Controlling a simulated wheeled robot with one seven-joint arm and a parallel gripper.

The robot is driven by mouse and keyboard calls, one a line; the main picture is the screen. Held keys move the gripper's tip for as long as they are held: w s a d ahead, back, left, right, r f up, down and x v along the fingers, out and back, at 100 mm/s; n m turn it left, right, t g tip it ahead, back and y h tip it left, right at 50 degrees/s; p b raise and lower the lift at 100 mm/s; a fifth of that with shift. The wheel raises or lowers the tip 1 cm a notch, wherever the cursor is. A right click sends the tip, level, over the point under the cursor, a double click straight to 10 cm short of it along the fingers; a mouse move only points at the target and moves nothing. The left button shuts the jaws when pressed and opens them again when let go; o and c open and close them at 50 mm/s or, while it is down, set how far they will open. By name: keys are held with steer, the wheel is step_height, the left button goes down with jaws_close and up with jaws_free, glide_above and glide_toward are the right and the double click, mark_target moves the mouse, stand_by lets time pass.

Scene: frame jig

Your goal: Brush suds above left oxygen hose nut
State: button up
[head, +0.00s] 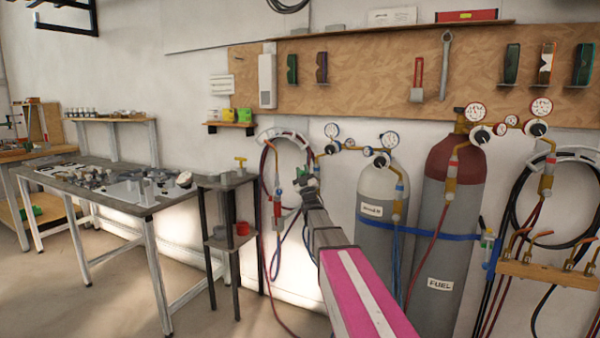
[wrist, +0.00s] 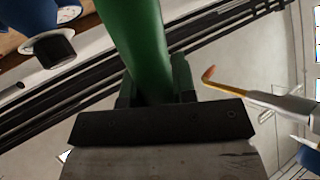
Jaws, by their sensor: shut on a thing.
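My gripper (head: 310,188) is at the end of my pink and white arm, in front of the wall by the left regulator (head: 330,146) of the grey cylinder (head: 383,195). In the wrist view my gripper (wrist: 156,92) is shut on a green rod-like handle (wrist: 130,40), which runs out of the top of the picture. Its far end is out of view, so I cannot see bristles or suds. A brass fitting (head: 316,160) hangs at the regulator's left end, just above my gripper. I cannot clearly make out the left oxygen hose nut, partly hidden there.
A red-topped fuel cylinder (head: 450,200) stands to the right, strapped in blue. Red and blue hoses (head: 272,260) hang left of my arm. A small stand (head: 228,180) and a workbench (head: 110,195) are farther left. An orange-tipped tool (wrist: 210,78) shows right in the wrist view.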

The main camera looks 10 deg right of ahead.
steer(key=shift+s+d, duration=0.7)
steer(key=shift+d, duration=0.25)
steer(key=w+a, duration=0.2)
steer(key=a, duration=0.1)
steer(key=shift+w+a, duration=0.1)
steer(key=shift+w, duration=0.15)
steer(key=s+a, duration=0.3)
steer(key=s, duration=0.2)
steer(key=shift+a, duration=0.3)
